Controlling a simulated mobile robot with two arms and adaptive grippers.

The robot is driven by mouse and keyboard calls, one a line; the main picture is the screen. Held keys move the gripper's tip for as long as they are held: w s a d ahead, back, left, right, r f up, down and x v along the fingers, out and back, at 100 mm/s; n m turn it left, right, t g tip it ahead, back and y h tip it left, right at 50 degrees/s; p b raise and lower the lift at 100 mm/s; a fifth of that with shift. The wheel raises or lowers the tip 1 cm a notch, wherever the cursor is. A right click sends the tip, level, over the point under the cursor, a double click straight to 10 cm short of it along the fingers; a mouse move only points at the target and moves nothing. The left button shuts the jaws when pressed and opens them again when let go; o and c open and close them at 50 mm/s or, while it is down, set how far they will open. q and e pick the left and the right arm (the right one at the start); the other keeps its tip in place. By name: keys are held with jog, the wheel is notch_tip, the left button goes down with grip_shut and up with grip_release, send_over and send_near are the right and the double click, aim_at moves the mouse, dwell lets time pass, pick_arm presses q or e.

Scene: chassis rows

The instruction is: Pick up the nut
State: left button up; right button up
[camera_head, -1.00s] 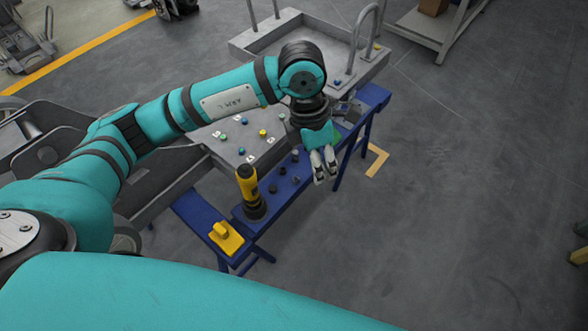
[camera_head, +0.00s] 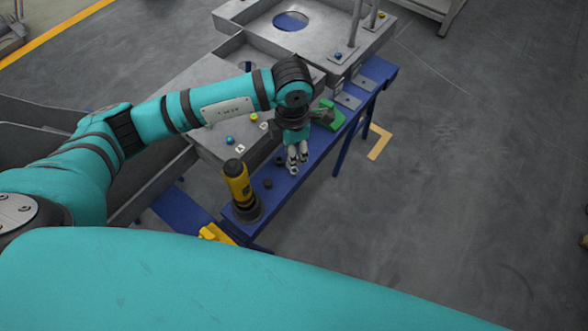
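My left gripper (camera_head: 297,160) points down over the blue bench (camera_head: 318,160), its fingertips low near the bench top. The two fingers are close together, and I cannot tell whether they are apart or shut. A small light grey piece (camera_head: 293,170), perhaps a nut, shows right at the fingertips; whether it is held is unclear. Two small dark round pieces, possibly nuts, sit on the bench: one (camera_head: 280,160) just left of the fingers, one (camera_head: 267,184) nearer to me. My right gripper is not in view.
A yellow and black power tool (camera_head: 238,187) stands upright on the bench's near end, close to the gripper. A green object (camera_head: 329,112) is behind the gripper. Grey chassis (camera_head: 212,80) stand along the left. Floor on the right is clear.

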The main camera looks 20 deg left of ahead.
aim_at(293, 168)
pick_arm(q)
notch_tip(293, 168, down, 8)
jog(key=shift+w+f, duration=0.15)
grip_shut()
dwell(0.4)
